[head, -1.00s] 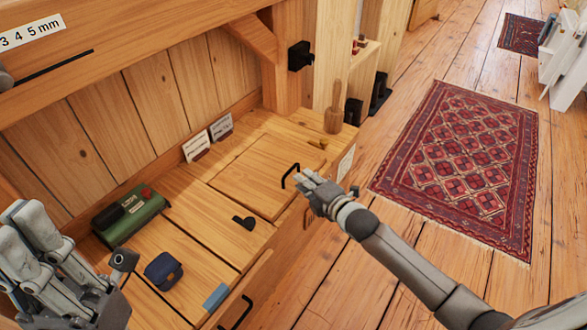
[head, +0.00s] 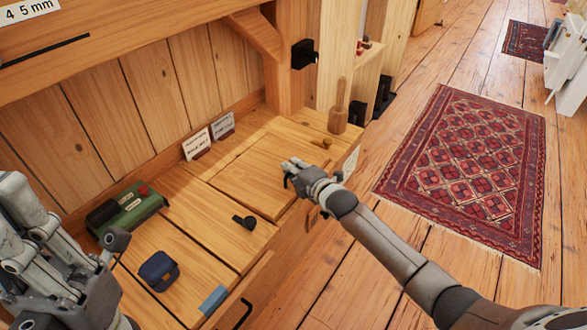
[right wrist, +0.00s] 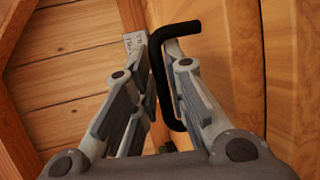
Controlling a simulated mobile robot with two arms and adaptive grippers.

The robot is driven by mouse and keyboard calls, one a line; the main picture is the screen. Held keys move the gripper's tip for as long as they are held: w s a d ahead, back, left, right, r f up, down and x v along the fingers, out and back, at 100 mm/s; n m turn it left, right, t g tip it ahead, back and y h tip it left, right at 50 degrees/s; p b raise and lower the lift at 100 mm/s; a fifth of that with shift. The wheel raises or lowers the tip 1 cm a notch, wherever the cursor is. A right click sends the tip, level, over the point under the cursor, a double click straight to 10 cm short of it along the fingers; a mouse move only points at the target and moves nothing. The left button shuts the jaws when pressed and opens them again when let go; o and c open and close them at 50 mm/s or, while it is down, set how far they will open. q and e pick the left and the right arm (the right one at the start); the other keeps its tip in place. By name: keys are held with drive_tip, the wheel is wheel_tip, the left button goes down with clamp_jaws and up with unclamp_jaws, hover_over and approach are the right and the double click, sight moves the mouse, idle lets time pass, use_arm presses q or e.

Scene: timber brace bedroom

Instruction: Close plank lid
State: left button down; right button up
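The plank lid (head: 262,172) is a square wooden panel in the bench top. It looks nearly flush with the planks around it. Its black bar handle (head: 286,181) at the front right is mostly hidden by my right gripper (head: 291,170). In the right wrist view the handle (right wrist: 160,75) runs between the fingers of my right gripper (right wrist: 165,48), whose tips close in on both sides of it. My left gripper (head: 72,235) is at the lower left with its fingers apart, holding nothing, away from the lid.
On the bench are a green box (head: 127,210), a dark blue pouch (head: 159,271), a black knob-like piece (head: 245,222), a blue block (head: 213,300) and two cards (head: 197,144). A red rug (head: 465,170) lies on the floor.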

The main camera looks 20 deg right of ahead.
clamp_jaws()
drive_tip(key=shift+r, duration=0.1)
drive_tip(key=shift+s+d+f, duration=0.1)
drive_tip(key=shift+f, duration=0.55)
drive_tip(key=shift+s+d+f, duration=0.1)
drive_tip(key=shift+f, duration=0.5)
drive_tip(key=shift+o, duration=1.3)
unclamp_jaws()
drive_tip(key=v, duration=1.2)
drive_tip(key=shift+s+f, duration=0.15)
drive_tip(key=shift+f, duration=0.05)
